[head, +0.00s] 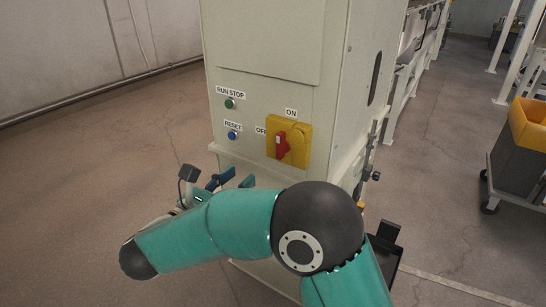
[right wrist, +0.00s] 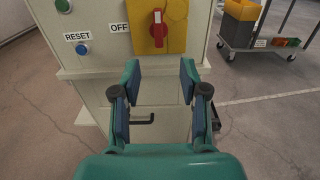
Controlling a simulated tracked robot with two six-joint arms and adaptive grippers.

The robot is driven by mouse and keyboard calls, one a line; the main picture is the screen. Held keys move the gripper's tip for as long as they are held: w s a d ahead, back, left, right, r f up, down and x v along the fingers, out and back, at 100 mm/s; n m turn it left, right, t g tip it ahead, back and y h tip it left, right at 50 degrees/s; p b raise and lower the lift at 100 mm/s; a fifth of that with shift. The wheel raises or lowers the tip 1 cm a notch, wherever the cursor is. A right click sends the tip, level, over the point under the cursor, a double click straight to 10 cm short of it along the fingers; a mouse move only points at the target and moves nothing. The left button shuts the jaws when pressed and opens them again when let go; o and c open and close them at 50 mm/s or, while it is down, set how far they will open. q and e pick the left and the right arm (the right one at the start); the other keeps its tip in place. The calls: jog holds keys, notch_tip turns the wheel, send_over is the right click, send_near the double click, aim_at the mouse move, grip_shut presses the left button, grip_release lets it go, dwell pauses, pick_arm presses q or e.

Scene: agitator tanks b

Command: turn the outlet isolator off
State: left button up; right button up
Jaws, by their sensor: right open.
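The outlet isolator is a red handle (head: 282,146) on a yellow plate (head: 302,137), on the front of a pale cabinet. The handle stands about upright, toward the ON label (head: 291,113); the OFF label (head: 261,130) is to its left. In the right wrist view the red handle (right wrist: 158,30) is upright with a white mark near its top. My right gripper (right wrist: 160,74) is open and empty, below the plate and apart from the handle in that view. In the head view the right gripper (head: 232,181) is partly hidden by my own arm. My left gripper is out of view.
A green RUN STOP button (head: 229,103) and a blue RESET button (head: 232,135) sit left of the isolator; the blue one (right wrist: 82,49) also shows in the wrist view. A cart with a yellow bin (head: 528,124) stands at the right. Floor left of the cabinet is clear.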

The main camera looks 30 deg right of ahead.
aim_at(279, 145)
jog(key=x, duration=1.6)
jog(key=shift+d, duration=0.15)
